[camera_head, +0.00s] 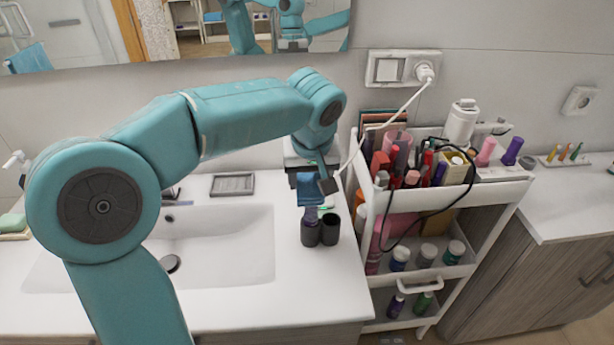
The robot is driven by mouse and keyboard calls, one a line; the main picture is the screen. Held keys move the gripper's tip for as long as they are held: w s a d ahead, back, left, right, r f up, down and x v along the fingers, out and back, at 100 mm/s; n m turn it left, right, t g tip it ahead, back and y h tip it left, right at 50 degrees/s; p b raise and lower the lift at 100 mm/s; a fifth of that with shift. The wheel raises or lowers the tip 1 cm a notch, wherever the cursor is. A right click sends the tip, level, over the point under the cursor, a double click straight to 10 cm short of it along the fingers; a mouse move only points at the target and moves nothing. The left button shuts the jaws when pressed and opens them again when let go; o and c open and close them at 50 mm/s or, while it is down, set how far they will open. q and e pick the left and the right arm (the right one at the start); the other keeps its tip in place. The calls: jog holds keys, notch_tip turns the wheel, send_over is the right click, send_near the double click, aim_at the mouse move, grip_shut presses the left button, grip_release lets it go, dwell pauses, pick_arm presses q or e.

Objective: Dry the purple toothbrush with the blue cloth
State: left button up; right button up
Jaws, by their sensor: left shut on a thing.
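My left gripper (314,181) hangs over the counter right of the sink, above two dark cups. It is shut on the blue cloth (308,191), which hangs down from the jaws. A small purplish piece (311,214), perhaps the purple toothbrush, shows between the cloth and the left dark cup (311,233). Whether the cloth touches it I cannot tell. The right dark cup (330,229) stands close beside it, with something green and white behind its rim. My right gripper is not in view.
A white cart (403,198) packed with cosmetics stands right of the counter. A white cable (388,122) runs from the wall socket (404,70) down past the gripper. The sink (235,245) is empty. A grey soap dish (232,184) lies behind it.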

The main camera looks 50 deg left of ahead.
pick_arm(q)
jog(key=shift+w+d, duration=0.45)
jog(key=shift+s+a+f+b, duration=0.1)
jog(key=shift+s+a+b, duration=0.2)
jog(key=shift+s+a, duration=0.55)
jog(key=shift+w+d+r, duration=0.2)
jog(key=shift+w+d, duration=0.05)
jog(key=shift+d, duration=0.05)
jog(key=shift+w+d+f, duration=0.1)
jog(key=shift+w+d, duration=0.1)
jog(key=shift+w, duration=0.15)
jog(key=shift+w+d+p, duration=0.25)
jog(key=shift+d+p, duration=0.05)
jog(key=shift+d, duration=0.05)
notch_tip(320, 180, up, 6)
jog(key=p, duration=0.4)
jog(key=shift+f+p, duration=0.15)
jog(key=shift+p, duration=0.25)
jog(key=shift+w+r+p, duration=0.15)
jog(key=shift+r+p, duration=0.4)
jog(key=shift+r, duration=0.1)
